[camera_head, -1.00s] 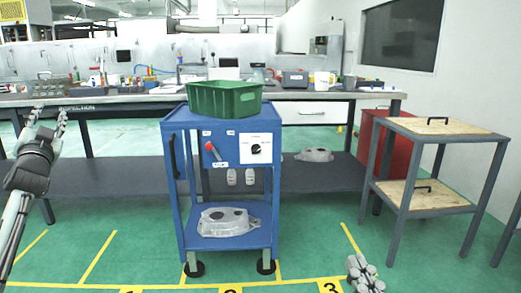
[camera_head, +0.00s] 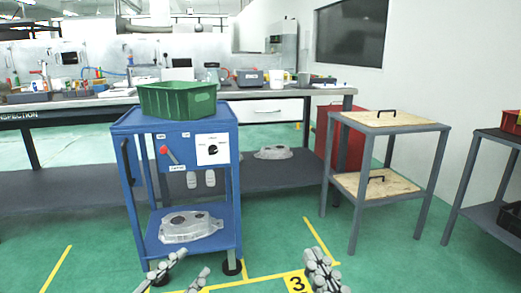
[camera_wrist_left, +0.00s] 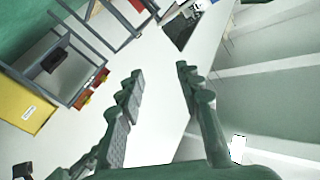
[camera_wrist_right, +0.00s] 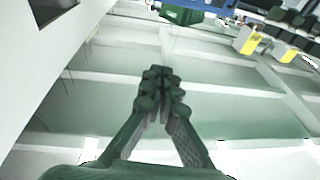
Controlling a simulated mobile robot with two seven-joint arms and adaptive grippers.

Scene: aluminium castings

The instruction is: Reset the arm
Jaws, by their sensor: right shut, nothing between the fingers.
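My left gripper (camera_head: 182,277) is at the bottom edge of the head view, in front of the blue cart's lower end. Its two fingers stand apart with nothing between them, as the left wrist view (camera_wrist_left: 155,78) also shows. My right gripper (camera_head: 320,270) is at the bottom of the head view, right of the left one, near the floor mark "3". Its fingers are together and empty in the right wrist view (camera_wrist_right: 160,80). Most of both arms is outside the head view.
A blue cart (camera_head: 180,125) carries a green bin (camera_head: 178,100) on top and a grey casting (camera_head: 190,226) on its lower shelf. Another casting (camera_head: 273,153) lies on the shelf under the workbench (camera_head: 75,108). A wood-topped table (camera_head: 392,120) stands right. Green floor between is clear.

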